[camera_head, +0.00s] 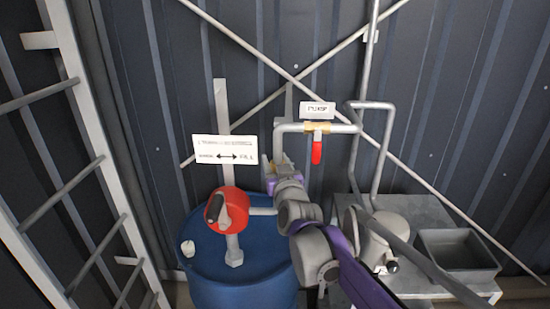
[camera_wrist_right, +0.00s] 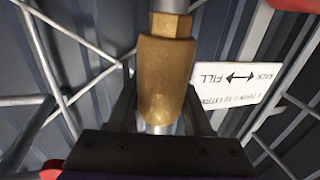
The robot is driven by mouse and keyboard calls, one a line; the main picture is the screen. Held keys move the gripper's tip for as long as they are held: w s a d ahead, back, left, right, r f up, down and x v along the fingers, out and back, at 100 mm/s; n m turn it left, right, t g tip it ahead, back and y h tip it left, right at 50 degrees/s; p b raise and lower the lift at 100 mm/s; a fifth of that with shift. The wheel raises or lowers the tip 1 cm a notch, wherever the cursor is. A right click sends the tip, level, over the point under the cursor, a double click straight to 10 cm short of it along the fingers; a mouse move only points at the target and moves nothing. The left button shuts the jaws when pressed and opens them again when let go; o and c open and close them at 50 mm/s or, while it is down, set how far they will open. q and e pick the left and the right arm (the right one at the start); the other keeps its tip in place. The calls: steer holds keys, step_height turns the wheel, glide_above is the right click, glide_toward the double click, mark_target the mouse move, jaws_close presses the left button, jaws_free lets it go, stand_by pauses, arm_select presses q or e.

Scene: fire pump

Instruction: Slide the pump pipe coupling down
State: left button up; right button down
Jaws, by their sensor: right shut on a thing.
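The brass pipe coupling (camera_wrist_right: 165,85) fills the middle of the right wrist view, between the two dark fingers of my right gripper (camera_wrist_right: 160,112). A hexagonal brass fitting (camera_wrist_right: 172,26) and grey pipe are at its upper end, and a short stretch of bare pipe (camera_wrist_right: 160,129) shows at its lower end. In the head view my right gripper (camera_head: 277,173) is at the vertical pipe (camera_head: 278,140), right of the red pump (camera_head: 233,210); it and my arm largely hide the coupling. My right gripper is shut on the coupling. My left gripper is out of view.
The pump stands on a blue barrel (camera_head: 235,285). A red-handled valve (camera_head: 316,152) hangs on the pipe to the right. A sign (camera_head: 226,149) is behind. A grey bin (camera_head: 458,255) sits on a metal table at right, and a ladder-like frame (camera_head: 85,150) stands at left.

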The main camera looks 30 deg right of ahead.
steer(key=shift+f, duration=0.2)
steer(key=c, duration=0.6)
jaws_free()
steer(key=b+v, duration=0.1)
steer(key=v, duration=1)
steer(key=shift+w, duration=0.1)
steer(key=s+a+f+n+g+y, duration=0.25)
steer(key=s+a+f, duration=0.2)
steer(key=f, duration=0.45)
steer(key=s+a+f+n+g+y, duration=0.1)
steer(key=s+a+f+g+y, duration=0.25)
steer(key=a+f, duration=0.35)
steer(key=s+f+g, duration=0.5)
steer(key=s+f, duration=0.7)
steer(key=f, duration=0.1)
steer(key=shift+s+g+h+p, duration=0.25)
steer(key=shift+g+h+p, duration=0.1)
steer(key=shift+g+h, duration=0.05)
